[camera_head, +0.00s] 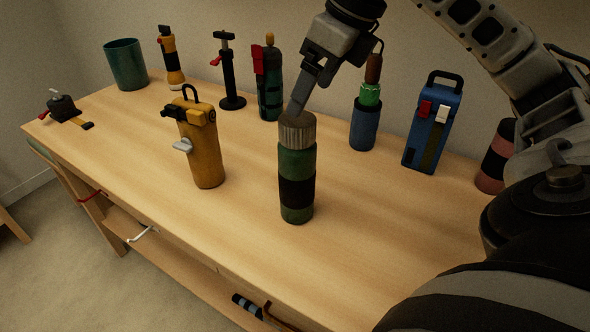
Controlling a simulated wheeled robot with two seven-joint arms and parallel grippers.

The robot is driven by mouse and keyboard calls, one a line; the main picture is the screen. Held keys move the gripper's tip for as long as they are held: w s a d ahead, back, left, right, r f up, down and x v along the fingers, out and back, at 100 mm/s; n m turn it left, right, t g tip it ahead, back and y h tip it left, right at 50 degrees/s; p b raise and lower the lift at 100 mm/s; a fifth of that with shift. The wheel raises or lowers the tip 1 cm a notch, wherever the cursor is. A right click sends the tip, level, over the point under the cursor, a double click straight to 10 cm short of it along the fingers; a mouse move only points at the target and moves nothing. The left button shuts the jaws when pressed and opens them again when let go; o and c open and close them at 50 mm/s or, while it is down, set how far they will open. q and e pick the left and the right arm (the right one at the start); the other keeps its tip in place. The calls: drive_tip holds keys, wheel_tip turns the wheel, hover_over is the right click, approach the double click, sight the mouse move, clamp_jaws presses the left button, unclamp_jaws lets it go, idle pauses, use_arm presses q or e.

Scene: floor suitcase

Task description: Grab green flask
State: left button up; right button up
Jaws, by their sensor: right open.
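A green flask (297,212) with a wide black band and a grey ribbed cap stands upright on the wooden table, near the middle of the view. My right gripper (300,97) comes down from above, with its fingers at the top of the flask's cap. It is open, and nothing shows held in it. I cannot tell whether the fingers touch the cap. My left gripper is not in view.
A yellow canister (203,155) stands left of the flask. Behind stand a dark green bottle (270,85), a black stand (229,75), a blue bottle (365,125) and a blue case (433,130). A teal cup (126,64) is far left. The table front is clear.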

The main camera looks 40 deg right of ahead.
sight(298, 119)
drive_tip(key=x, duration=0.5)
drive_tip(key=shift+b, duration=0.3)
drive_tip(key=shift+x, duration=2.6)
drive_tip(key=shift+s+d, duration=0.1)
drive_tip(key=c, duration=1.8)
